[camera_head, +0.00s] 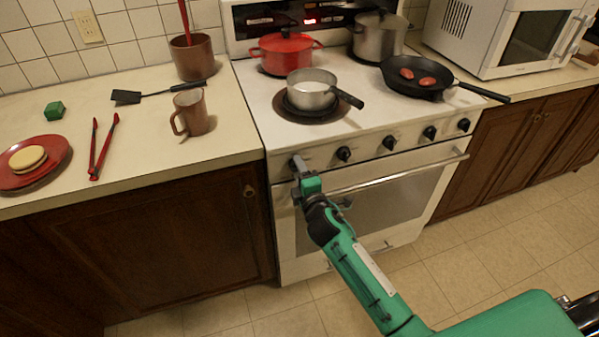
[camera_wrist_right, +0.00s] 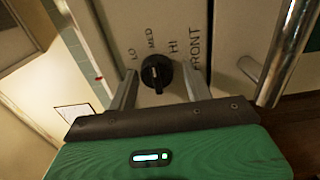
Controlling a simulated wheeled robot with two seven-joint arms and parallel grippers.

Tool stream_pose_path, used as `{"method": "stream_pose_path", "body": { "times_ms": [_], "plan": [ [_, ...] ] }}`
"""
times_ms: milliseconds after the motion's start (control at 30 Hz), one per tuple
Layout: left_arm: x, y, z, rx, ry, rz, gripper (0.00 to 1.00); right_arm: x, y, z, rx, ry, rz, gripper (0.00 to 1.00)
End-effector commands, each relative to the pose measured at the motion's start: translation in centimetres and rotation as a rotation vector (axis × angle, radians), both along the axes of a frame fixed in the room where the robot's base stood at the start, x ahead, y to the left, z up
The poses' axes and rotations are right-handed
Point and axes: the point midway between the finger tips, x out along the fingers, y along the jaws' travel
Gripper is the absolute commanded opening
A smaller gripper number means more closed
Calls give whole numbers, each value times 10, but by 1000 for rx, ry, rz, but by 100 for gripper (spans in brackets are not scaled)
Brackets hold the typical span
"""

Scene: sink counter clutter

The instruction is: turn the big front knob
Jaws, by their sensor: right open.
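A black knob (camera_wrist_right: 157,72) on the white stove front is marked LO, MED, HI and FRONT in the right wrist view. My right gripper (camera_wrist_right: 158,68) is open, with one finger on each side of this knob; I cannot tell if either finger touches it. In the head view my right gripper (camera_head: 297,165) is at the left end of the stove's knob row and hides the knob there. My left gripper is not in view.
Several other black knobs, such as this one (camera_head: 343,154), run right along the stove front. The oven handle (camera_head: 400,171) is just below. A saucepan (camera_head: 311,90), red pot (camera_head: 284,52), steel pot (camera_head: 378,36) and skillet (camera_head: 432,88) stand on top.

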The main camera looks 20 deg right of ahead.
Motion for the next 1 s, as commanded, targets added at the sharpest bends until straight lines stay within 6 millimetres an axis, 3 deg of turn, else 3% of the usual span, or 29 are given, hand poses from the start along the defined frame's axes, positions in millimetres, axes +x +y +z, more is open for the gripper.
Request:
{"method": "stream_pose_path", "body": {
  "times_ms": [33, 167, 333, 1000],
  "plan": [
    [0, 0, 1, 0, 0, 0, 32, 2, 0, 8, 0, -14, 1, 59],
    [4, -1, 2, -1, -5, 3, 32, 2, -1, 9, -11, -15, 1, 59],
    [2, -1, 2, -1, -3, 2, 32, 2, 0, 10, -164, -24, 3, 59],
    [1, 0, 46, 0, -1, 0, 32, 1, 0, 8, -1406, -54, 8, 59]
  ]
}}
